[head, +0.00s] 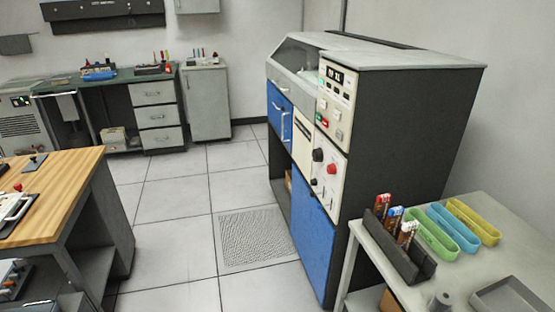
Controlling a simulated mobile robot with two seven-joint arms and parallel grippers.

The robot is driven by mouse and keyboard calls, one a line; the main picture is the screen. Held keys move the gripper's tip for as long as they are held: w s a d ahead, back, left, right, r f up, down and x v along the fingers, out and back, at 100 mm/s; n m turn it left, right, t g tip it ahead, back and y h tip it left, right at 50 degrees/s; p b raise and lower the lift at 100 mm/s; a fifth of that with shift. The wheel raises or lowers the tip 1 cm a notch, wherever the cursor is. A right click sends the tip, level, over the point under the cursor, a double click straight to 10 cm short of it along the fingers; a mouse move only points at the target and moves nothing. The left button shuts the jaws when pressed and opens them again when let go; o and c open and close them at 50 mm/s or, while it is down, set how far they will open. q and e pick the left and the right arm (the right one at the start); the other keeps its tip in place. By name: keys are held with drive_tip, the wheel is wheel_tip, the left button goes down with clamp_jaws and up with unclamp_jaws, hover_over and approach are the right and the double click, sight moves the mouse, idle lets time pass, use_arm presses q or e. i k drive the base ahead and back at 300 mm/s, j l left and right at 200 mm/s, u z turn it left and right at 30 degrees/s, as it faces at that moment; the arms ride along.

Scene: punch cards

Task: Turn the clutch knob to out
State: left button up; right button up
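A tall grey, dark-sided machine (402,150) with blue doors stands right of centre in the head view. Its narrow front carries a cream control panel (327,183) with a large black knob (318,155), a red knob (332,169) and smaller dark controls below. The labels are too small to read, so I cannot tell which knob is the clutch knob or where it points. Above it is a second panel (336,92) with a display and coloured buttons. Neither of my grippers is in view.
A grey table (474,264) at front right holds a dark card rack (394,252) and green, blue and yellow trays (453,229). A wooden-topped bench (62,182) stands at left. Tiled floor (178,215) with a grated panel (255,239) lies clear between bench and machine.

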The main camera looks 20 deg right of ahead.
sight(331, 169)
drive_tip(key=i+j+z, duration=0.1)
drive_tip(key=i, duration=0.55)
drive_tip(key=i+j, duration=0.2)
drive_tip(key=i, duration=0.5)
drive_tip(key=i+j+z, duration=0.1)
drive_tip(key=i+z, duration=0.35)
drive_tip(key=i+j+z, duration=0.25)
drive_tip(key=z, duration=0.25)
drive_tip(key=i+j+z, duration=0.25)
drive_tip(key=z, duration=0.2)
drive_tip(key=i+j+z, duration=0.2)
drive_tip(key=j+z, duration=0.3)
